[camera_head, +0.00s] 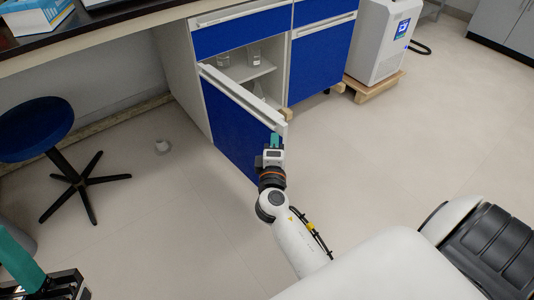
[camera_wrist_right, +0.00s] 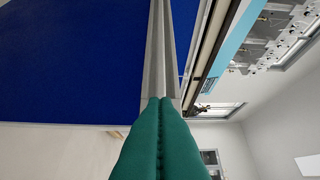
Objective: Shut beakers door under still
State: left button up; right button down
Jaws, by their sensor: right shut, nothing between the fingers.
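The blue cabinet door (camera_head: 232,130) stands open below the bench, swung out toward me from its left side. Its white top edge slants down to the right. Glass beakers (camera_head: 254,57) stand on the shelf inside the cabinet. My right gripper (camera_head: 274,139) is at the outer end of the door, its green fingers together and empty. In the right wrist view, the closed fingertips (camera_wrist_right: 160,103) meet the pale edge of the door (camera_wrist_right: 160,50) in the picture; contact is unclear. My left gripper (camera_head: 22,262) shows only partly at the lower left, with one green finger visible.
A blue drawer (camera_head: 240,33) sits above the opening, with a closed blue door (camera_head: 318,62) to the right. A blue stool (camera_head: 35,125) stands at the left. A white machine (camera_head: 382,40) stands on a wooden base at the right. The floor around the door is mostly clear.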

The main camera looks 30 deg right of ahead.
jog(key=shift+w+d, duration=0.1)
jog(key=shift+d, duration=0.55)
